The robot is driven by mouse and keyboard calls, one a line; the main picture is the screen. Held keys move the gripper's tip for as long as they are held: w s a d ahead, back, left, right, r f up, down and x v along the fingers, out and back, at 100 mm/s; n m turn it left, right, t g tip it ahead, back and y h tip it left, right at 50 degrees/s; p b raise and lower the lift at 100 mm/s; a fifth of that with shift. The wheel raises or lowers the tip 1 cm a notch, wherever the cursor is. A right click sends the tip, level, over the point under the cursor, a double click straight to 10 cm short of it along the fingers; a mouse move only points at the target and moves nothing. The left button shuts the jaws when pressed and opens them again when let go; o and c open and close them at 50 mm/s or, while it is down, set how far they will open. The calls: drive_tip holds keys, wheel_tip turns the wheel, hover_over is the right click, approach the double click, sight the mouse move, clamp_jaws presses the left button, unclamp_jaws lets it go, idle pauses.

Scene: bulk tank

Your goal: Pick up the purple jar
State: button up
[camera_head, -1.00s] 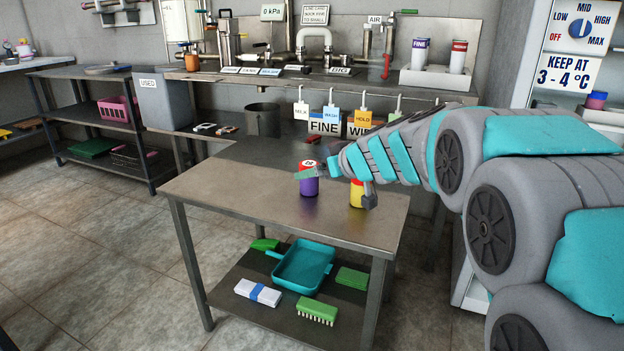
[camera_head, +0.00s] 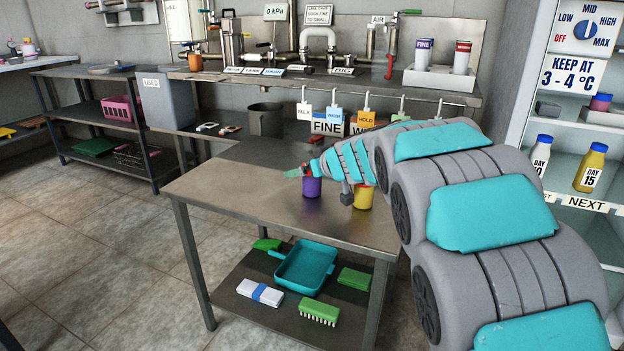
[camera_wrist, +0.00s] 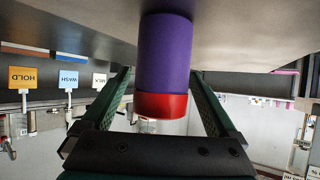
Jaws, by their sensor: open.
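The purple jar (camera_head: 312,188) stands on the steel table (camera_head: 215,188), with its red lid mostly hidden by my gripper in the head view. In the wrist view, which is upside down, the purple jar (camera_wrist: 164,55) stands upright between my two green fingers, its red lid towards the palm. My gripper (camera_wrist: 160,76) is open, with one finger on each side of the jar. I cannot tell whether either finger touches it. In the head view my gripper (camera_head: 303,171) is at the jar's top.
A yellow jar (camera_head: 364,198) stands close on the right, partly hidden by my arm. Below, the shelf holds a teal tray (camera_head: 306,268), a brush (camera_head: 320,314) and cloths. A bench with pipes (camera_head: 335,85) is behind. Fridge bottles (camera_head: 590,168) stand at right. The table's left part is clear.

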clamp_jaws()
idle(0.8)
